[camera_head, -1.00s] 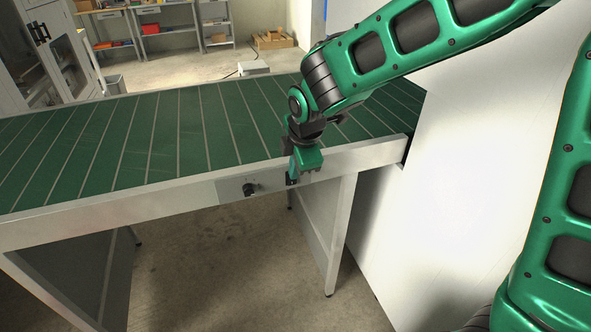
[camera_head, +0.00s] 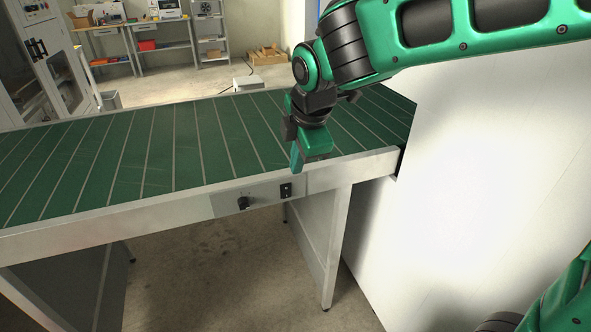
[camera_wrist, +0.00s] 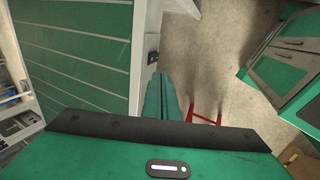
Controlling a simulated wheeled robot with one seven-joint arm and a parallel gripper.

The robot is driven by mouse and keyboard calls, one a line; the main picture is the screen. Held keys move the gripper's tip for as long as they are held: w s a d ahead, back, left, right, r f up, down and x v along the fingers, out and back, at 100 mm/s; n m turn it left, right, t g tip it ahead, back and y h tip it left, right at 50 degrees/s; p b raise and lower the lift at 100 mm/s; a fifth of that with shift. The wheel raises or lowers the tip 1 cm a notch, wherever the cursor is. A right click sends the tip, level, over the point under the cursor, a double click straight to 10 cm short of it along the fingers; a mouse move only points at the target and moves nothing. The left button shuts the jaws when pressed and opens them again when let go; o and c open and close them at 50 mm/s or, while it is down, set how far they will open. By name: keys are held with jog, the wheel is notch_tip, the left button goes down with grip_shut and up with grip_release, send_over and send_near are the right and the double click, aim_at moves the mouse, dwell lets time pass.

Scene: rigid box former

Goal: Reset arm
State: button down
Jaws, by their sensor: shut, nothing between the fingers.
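My gripper (camera_head: 297,166) hangs pointing down at the front edge of the green conveyor (camera_head: 140,150) in the head view. Its fingers look closed together with nothing between them. In the wrist view the green fingers (camera_wrist: 161,98) are side by side, near the conveyor's front rail. A black switch (camera_head: 286,190) and a black knob (camera_head: 243,203) sit on the front panel, below and left of the fingertips. The switch also shows in the wrist view (camera_wrist: 153,57).
A white panel (camera_head: 440,200) stands right of the conveyor, under my arm. Concrete floor lies open in front. Shelves and benches (camera_head: 150,40) stand at the back, a grey cabinet (camera_head: 50,60) at the back left. The conveyor belt is empty.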

jog(key=shift+d, duration=0.1)
jog(key=s+d+f+m+g+h, duration=0.1)
jog(key=s+d+m, duration=0.4)
jog(key=d, duration=0.7)
jog(key=s+d+f+m+g+h, duration=0.1)
jog(key=s+d+m, duration=0.1)
jog(key=d+m, duration=0.8)
jog(key=s+d+f+m+g, duration=0.1)
jog(key=s+d+m, duration=0.5)
jog(key=s, duration=0.3)
jog(key=s+d+f+m+g+y, duration=0.1)
jog(key=s+d+f+m, duration=0.1)
jog(key=s+d+m, duration=0.4)
jog(key=s+d, duration=0.1)
jog(key=s, duration=0.2)
jog(key=shift+s+f+g, duration=0.2)
jog(key=shift+s+g, duration=0.1)
jog(key=shift+s, duration=0.05)
jog(key=shift+w, duration=0.15)
jog(key=shift+w+f, duration=0.25)
jog(key=shift+w, duration=0.2)
